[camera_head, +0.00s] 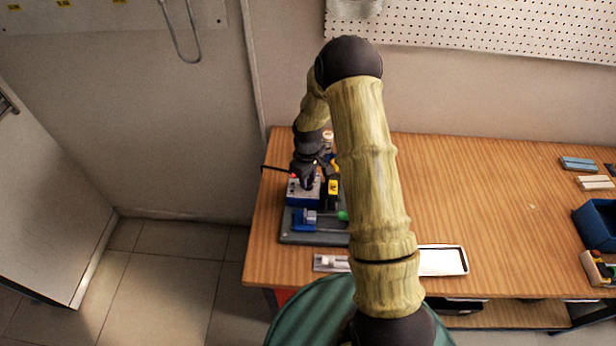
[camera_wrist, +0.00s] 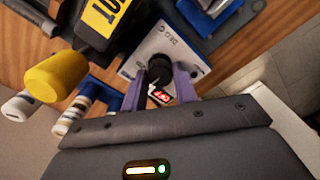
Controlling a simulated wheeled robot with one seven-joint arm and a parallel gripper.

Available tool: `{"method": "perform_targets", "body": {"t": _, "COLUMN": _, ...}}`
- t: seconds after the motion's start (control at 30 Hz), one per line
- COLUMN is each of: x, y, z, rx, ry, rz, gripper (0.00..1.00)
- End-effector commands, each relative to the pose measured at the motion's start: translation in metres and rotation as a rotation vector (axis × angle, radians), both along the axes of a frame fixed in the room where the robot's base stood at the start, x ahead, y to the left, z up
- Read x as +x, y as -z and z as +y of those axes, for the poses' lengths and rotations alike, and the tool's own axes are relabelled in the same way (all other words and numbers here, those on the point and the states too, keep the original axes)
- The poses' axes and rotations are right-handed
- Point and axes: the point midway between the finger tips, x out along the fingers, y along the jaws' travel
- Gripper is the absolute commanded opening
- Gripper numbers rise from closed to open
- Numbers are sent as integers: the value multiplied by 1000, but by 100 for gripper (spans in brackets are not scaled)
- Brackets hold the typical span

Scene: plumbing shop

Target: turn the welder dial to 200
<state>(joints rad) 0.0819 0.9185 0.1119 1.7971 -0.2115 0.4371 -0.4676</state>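The welder (camera_head: 303,197) is a small blue box with a pale top panel, at the left end of the wooden bench in the head view. In the wrist view its white panel (camera_wrist: 172,38) carries printed marks and a round black dial (camera_wrist: 159,70). A small red display or label (camera_wrist: 161,97) shows beside the dial, too small to read surely. My gripper (camera_wrist: 160,80) reaches to the panel, with one purple finger on each side of the dial. The fingers are apart and very close to the dial; I cannot tell whether they touch it. The dial's setting is unclear.
A yellow-and-black tool (camera_wrist: 104,14) and a yellow cylinder (camera_wrist: 56,76) stand close to my gripper. A dark board (camera_head: 300,238) with a blue clamp-like part (camera_head: 303,220) lies in front of the welder. A white tray (camera_head: 443,261) lies at the front edge. The bench's middle is clear.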

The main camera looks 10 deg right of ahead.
Motion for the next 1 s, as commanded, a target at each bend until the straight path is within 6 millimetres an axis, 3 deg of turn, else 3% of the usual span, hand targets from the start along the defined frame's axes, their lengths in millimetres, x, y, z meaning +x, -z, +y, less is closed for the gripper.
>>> {"method": "perform_targets", "body": {"t": 0.03, "x": 0, "y": 0, "z": 0, "rx": 0, "ry": 0, "rz": 0, "gripper": 18}}
{"method": "perform_targets", "body": {"t": 0.1, "x": 0, "y": 0, "z": 0, "rx": 0, "ry": 0, "rz": 0, "gripper": 5}}
{"method": "perform_targets", "body": {"t": 0.13, "x": 0, "y": 0, "z": 0, "rx": 0, "ry": 0, "rz": 0, "gripper": 4}}
{"method": "perform_targets", "body": {"t": 0.57, "x": 0, "y": 0, "z": 0, "rx": 1, "ry": -60, "rz": 1, "gripper": 4}}
{"method": "perform_targets", "body": {"t": 1.0, "x": 0, "y": 0, "z": -1, "rx": 0, "ry": -366, "rz": 0, "gripper": 4}}
